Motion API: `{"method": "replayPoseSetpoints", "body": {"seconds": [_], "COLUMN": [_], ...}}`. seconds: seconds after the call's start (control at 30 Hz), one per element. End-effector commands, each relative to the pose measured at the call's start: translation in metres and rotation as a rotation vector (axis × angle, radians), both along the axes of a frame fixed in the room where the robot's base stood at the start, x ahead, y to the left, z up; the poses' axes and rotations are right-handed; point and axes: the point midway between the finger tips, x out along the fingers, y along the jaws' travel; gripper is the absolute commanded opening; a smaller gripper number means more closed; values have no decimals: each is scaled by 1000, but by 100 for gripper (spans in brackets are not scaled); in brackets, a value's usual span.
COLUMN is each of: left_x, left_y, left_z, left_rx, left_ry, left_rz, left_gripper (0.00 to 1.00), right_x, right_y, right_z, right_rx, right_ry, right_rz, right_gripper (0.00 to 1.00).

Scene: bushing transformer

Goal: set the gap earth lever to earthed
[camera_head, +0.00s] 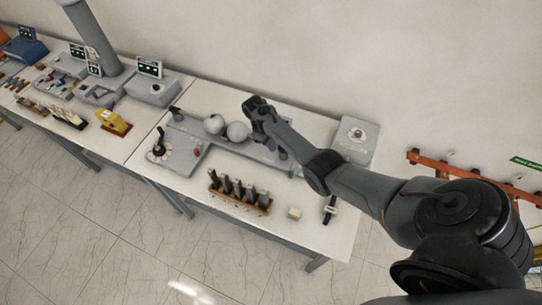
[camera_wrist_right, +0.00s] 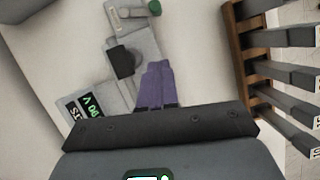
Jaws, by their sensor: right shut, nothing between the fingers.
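A grey sphere-gap unit with two pale spheres (camera_head: 225,127) lies along the back of the right-hand table. A black upright lever (camera_head: 160,141) stands on a grey box at its left; I cannot tell for certain that it is the gap earth lever. My right gripper (camera_head: 255,106) is above the unit, right of the spheres, and in the head view hides part of it. In the right wrist view its purple fingers (camera_wrist_right: 155,84) are shut and empty, near a grey fitting with a black block (camera_wrist_right: 122,62). Contact cannot be told. My left gripper is not in view.
A wooden rack of several dark bars (camera_head: 238,194) stands at the table's front; it shows at right in the wrist view (camera_wrist_right: 235,60). A small cream block (camera_head: 294,213) and a grey box (camera_head: 355,138) are to the right. More equipment fills the left table.

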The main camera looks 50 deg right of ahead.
Motion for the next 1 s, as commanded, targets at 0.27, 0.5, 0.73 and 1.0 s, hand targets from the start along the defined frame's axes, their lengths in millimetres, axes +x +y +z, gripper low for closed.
{"method": "replayPoseSetpoints", "body": {"seconds": [0.27, 0.5, 0.73, 1.0], "left_x": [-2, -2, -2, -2], "left_y": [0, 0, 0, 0], "left_z": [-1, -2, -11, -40], "left_rx": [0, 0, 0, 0], "left_ry": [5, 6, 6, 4], "left_rz": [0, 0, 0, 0], "left_gripper": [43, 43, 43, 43], "right_x": [0, 0, -4, -21], "right_y": [-1, -1, -1, -1], "right_z": [1, 0, -15, -60], "right_rx": [8, 8, 8, 7], "right_ry": [5, 5, 6, 6], "right_rz": [-2, -2, -2, -3], "right_gripper": [0, 0, 0, 0]}}
